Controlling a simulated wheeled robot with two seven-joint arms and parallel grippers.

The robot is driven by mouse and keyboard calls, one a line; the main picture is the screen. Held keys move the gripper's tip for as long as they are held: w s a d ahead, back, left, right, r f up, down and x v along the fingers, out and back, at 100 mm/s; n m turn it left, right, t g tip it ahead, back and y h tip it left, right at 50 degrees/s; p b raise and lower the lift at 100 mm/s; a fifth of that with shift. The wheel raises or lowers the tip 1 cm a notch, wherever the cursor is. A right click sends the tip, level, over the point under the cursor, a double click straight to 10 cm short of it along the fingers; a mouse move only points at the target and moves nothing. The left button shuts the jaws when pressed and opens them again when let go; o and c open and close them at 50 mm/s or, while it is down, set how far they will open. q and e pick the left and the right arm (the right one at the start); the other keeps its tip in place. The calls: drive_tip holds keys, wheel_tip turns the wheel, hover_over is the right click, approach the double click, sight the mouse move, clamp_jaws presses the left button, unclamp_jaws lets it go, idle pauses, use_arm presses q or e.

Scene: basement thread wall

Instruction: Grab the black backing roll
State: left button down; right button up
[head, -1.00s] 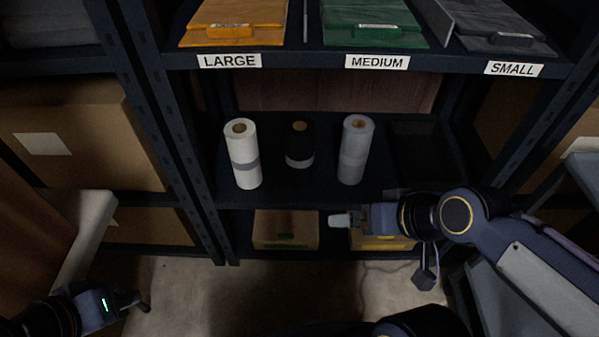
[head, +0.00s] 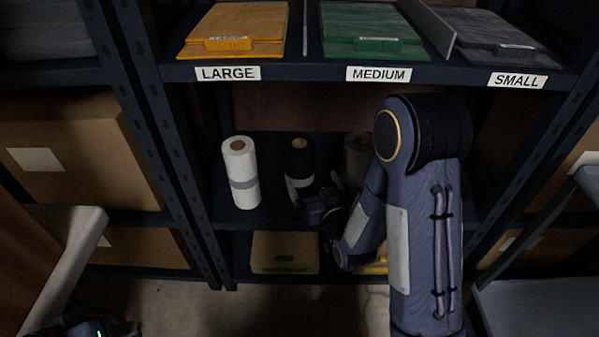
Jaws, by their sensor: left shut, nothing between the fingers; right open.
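The black backing roll (head: 300,156) stands upright on the middle shelf, between a white roll (head: 241,175) on its left and a grey roll (head: 356,150) on its right. It has a brown core and a pale band low down. My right gripper (head: 313,186) is open at the lower front of the black roll, one finger near its lower left and the other to its right. I cannot tell whether they touch it. My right arm hides most of the grey roll. My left gripper (head: 133,329) is shut and empty at the bottom left edge, mostly cut off.
The upper shelf holds orange (head: 238,27), green (head: 370,32) and grey (head: 490,38) folders above LARGE, MEDIUM and SMALL labels. A cardboard box (head: 285,252) sits on the low shelf. The white roll is close on the left. Shelf uprights (head: 160,140) flank the bay.

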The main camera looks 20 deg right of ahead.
sight(300, 167)
drive_tip(key=shift+a+f+n+t, duration=0.25)
drive_tip(key=shift+a+n+t, duration=0.15)
drive_tip(key=shift+a, duration=0.15)
drive_tip(key=shift+w+a+y, duration=0.1)
drive_tip(key=shift+w+y, duration=0.3)
drive_tip(key=w, duration=0.2)
drive_tip(key=w+b, duration=0.1)
drive_tip(key=w, duration=0.3)
drive_tip(key=shift+w+a, duration=0.3)
drive_tip(key=shift+w, duration=0.1)
drive_tip(key=shift+r, duration=0.1)
drive_tip(key=c, duration=1.3)
